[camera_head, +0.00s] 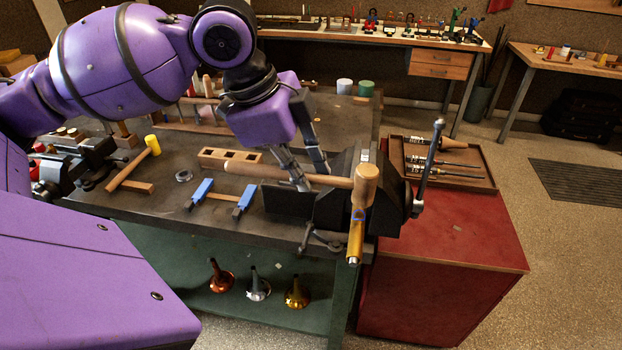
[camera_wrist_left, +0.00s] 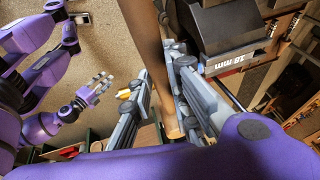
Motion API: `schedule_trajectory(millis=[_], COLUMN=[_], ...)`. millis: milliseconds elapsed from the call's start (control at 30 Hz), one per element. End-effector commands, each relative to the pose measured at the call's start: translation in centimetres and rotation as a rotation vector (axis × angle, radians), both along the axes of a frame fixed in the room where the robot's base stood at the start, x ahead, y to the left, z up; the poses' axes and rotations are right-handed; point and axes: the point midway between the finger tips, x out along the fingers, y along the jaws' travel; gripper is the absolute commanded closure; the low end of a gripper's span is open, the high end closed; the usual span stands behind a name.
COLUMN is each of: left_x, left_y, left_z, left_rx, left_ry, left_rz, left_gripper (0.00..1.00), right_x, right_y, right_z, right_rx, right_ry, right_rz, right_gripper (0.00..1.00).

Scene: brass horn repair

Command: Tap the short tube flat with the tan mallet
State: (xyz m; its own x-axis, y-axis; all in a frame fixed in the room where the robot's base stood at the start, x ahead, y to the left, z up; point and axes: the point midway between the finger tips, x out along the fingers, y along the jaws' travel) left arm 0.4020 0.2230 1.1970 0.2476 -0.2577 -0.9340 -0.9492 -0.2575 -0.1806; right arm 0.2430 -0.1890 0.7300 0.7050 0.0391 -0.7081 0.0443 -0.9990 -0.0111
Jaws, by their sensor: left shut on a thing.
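The tan mallet has a wooden handle (camera_head: 250,170) lying across the view and a barrel-shaped head (camera_head: 366,185) at its right end. My left gripper (camera_head: 308,180) is shut on the handle; the handle also runs between the fingers (camera_wrist_left: 160,95) in the left wrist view. The short brass tube (camera_head: 355,245), with a blue band near its upper end, sticks out toward me at the dark vise (camera_head: 395,195). The mallet head is right above the tube's upper end; I cannot tell if they touch. My right gripper (camera_wrist_left: 92,92) appears open and empty in the left wrist view.
A yellow-headed mallet (camera_head: 153,145), blue-ended clamp pieces (camera_head: 243,200) and a wooden block with holes (camera_head: 215,156) lie on the bench. A tool tray (camera_head: 480,182) sits on the red cabinet (camera_head: 450,260).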

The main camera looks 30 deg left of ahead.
Motion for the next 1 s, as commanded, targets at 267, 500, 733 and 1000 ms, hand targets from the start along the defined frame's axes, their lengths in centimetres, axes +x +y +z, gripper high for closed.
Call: schedule_trajectory(millis=[267, 500, 733, 1000], left_x=[0.0, 0.0, 0.0, 0.0], left_y=[0.0, 0.0, 0.0, 0.0], left_z=[0.1, 0.1, 0.0, -3.0], left_rx=[-0.002, -0.002, -0.002, -0.002], left_ry=[-0.002, -0.002, -0.002, 0.001], left_rz=[0.0, 0.0, 0.0, -0.001], left_gripper=[1.0, 1.0, 1.0, 1.0], right_x=[0.0, 0.0, 0.0, -0.2], right_y=[0.0, 0.0, 0.0, 0.0], right_z=[0.0, 0.0, 0.0, -0.2], right_rx=[0.0, 0.0, 0.0, 0.0], right_ry=[0.0, 0.0, 0.0, 0.004], right_rz=[0.0, 0.0, 0.0, 0.0], right_gripper=[0.6, 0.6, 0.6, 0.6])
